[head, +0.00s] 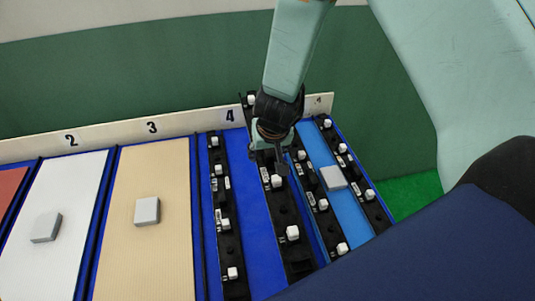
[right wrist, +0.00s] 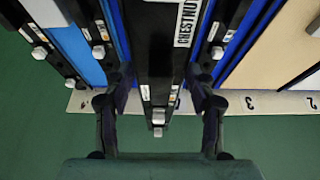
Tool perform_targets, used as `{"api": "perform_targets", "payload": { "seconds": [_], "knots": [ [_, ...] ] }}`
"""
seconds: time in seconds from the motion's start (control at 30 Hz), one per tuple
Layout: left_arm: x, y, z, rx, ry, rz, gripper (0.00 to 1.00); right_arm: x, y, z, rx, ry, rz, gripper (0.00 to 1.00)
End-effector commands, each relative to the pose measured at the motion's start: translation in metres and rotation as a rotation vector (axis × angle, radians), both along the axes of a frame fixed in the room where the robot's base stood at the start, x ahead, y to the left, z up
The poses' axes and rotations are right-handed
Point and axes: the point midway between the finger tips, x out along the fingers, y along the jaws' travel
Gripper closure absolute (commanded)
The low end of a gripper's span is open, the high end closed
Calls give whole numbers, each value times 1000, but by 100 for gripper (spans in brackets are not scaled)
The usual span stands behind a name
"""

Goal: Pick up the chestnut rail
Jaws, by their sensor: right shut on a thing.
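The chestnut rail (head: 293,257) is a long black bar with white clips along it. Its label, partly readable as "CHESTNUT", shows in the right wrist view (right wrist: 187,22). My right gripper (head: 272,140) is shut on the rail near its far end. In the right wrist view the rail (right wrist: 160,65) runs between the two fingers (right wrist: 162,98). The rail's far end overlaps the numbered strip in both views, and it looks raised above the blue panel. My left gripper is not in view.
Other black rails with white clips lie on the left (head: 226,226) and right (head: 318,200). A grey block (head: 333,178) sits on the light blue panel. More blocks sit on the beige (head: 170,240) and white (head: 80,200) panels. A numbered white strip (head: 190,122) runs along the back.

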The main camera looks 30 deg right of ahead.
Motion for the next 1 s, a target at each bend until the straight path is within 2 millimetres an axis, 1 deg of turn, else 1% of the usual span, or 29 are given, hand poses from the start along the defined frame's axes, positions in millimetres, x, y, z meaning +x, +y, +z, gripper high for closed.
{"api": "perform_targets", "payload": {
  "seconds": [0.03,0.1,1.0],
  "knots": [
    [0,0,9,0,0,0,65,0,0,11,0,-1,0,88],
    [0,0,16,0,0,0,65,0,0,19,0,-1,0,88],
    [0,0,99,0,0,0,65,0,0,114,-1,-1,1,88]
  ]
}}
